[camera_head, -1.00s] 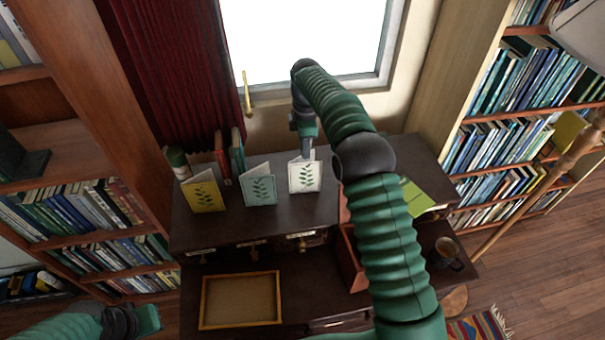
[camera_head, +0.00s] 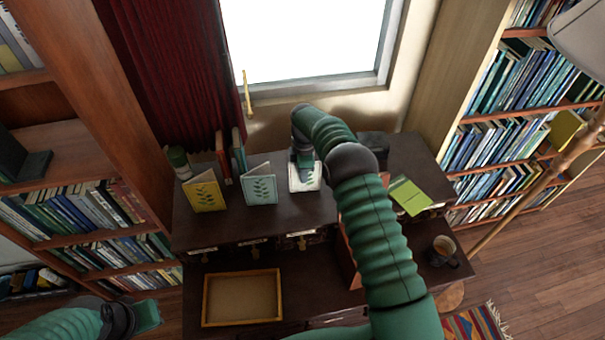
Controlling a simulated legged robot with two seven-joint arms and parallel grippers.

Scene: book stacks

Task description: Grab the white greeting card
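The white greeting card (camera_head: 296,184) with a green leaf print stands on the raised dark desk shelf, rightmost of three cards. My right gripper (camera_head: 303,163) points down at it and covers its upper part. I cannot tell whether the fingers are around the card or only in front of or above it, nor whether they are open. My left gripper (camera_head: 150,315) is low at the left, away from the cards; its fingers are too unclear to judge.
A pale blue card (camera_head: 260,188) and a yellow card (camera_head: 204,192) stand to the left. A wooden tray (camera_head: 242,298) lies on the lower desk surface. A green booklet (camera_head: 410,196) and a mug (camera_head: 445,250) are at the right.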

